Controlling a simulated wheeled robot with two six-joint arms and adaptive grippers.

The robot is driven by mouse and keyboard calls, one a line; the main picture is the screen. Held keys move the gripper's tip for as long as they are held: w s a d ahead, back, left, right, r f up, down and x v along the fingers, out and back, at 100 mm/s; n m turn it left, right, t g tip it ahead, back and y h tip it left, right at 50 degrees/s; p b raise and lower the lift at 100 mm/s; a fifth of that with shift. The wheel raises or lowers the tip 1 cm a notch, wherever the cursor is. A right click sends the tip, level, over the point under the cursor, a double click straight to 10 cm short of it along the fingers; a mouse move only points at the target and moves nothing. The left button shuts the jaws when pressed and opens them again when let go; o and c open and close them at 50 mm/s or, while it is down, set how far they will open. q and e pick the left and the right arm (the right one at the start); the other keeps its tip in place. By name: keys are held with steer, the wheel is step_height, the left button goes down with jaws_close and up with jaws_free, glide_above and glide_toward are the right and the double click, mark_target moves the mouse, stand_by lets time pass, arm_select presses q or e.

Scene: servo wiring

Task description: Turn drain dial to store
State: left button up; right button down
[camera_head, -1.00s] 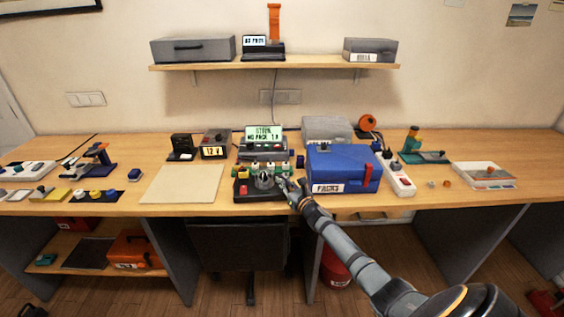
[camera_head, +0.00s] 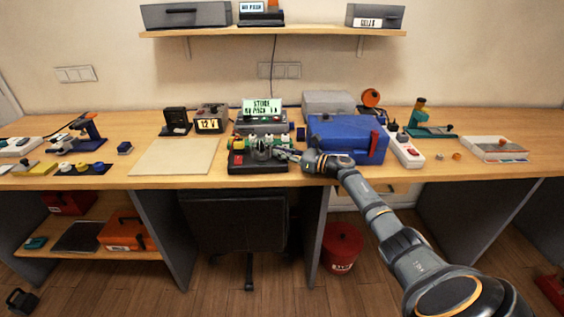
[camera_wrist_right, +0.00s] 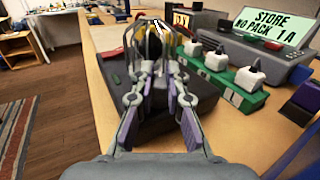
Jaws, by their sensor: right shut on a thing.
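The drain dial is a grey knob (camera_head: 261,153) on a dark box (camera_head: 243,166) at the table's front edge. In the wrist view the knob (camera_wrist_right: 153,60) is partly hidden behind the fingers. My right gripper (camera_head: 277,152) reaches it from the right. In the wrist view my right gripper (camera_wrist_right: 152,38) has its fingers on both sides of the knob and is shut on it. A charger behind has a green screen (camera_head: 262,107) reading "STORE" and "NO PACK 1 A". My left gripper is not in view.
A green strip with white blocks (camera_wrist_right: 246,77) stands close behind the dial box. A blue case (camera_head: 338,137) stands to its right, near my forearm. A bare beige board (camera_head: 170,163) lies to the left.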

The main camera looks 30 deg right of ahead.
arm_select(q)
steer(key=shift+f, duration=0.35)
arm_select(e)
steer(key=c, duration=1.6)
jaws_free()
steer(key=shift+c, duration=0.2)
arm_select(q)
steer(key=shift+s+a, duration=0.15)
arm_select(e)
steer(key=shift+s+d, duration=0.1)
steer(key=shift+s, duration=0.05)
steer(key=v, duration=1.1)
steer(key=shift+s+d, duration=0.25)
steer(key=shift+s, duration=0.05)
